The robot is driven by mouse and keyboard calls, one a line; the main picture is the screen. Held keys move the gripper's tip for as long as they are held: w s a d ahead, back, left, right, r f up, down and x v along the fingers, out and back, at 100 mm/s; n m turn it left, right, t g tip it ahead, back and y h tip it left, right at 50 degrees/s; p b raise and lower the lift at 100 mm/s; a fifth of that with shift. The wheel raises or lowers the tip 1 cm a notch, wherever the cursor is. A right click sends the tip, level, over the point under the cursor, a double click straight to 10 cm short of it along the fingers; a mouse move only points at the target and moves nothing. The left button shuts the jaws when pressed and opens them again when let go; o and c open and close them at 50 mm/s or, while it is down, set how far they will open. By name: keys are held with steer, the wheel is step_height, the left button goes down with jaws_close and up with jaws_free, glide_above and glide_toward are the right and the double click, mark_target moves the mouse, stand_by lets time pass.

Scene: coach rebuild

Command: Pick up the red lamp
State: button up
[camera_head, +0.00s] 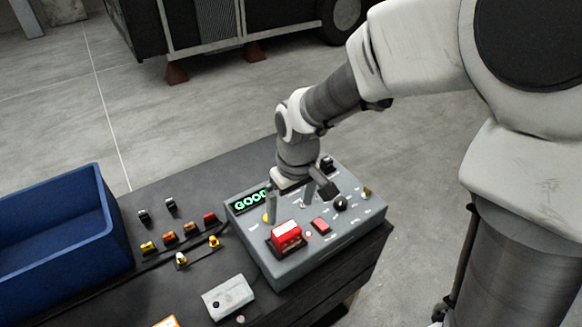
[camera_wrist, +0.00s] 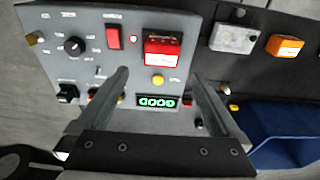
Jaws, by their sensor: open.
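A small red piece (camera_head: 209,217) stands at the right end of a row of small loose parts on the dark bench, left of the grey control panel (camera_head: 262,248); it looks like a lamp, but is too small to be sure. A small red part (camera_wrist: 187,101) beside the panel shows in the wrist view, near the right finger. A tiny red light (camera_head: 308,233) also sits on the panel, next to a red rocker switch (camera_head: 320,224). My gripper (camera_head: 290,208) is open and empty over the panel, fingers pointing down on either side of the yellow button (camera_wrist: 158,80).
The panel carries a red covered box (camera_head: 287,236), a green "GOOD" display (camera_head: 251,201) and knobs (camera_head: 340,203). A blue bin (camera_head: 112,235) stands at the left. A grey box (camera_head: 228,297) lies in front. Several small parts line the bench between bin and panel.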

mark_target(286, 230)
steer(key=f, duration=0.7)
steer(key=w+a+f, duration=0.1)
steer(key=f, duration=0.3)
steer(key=shift+r, duration=0.1)
steer(key=c, duration=1.5)
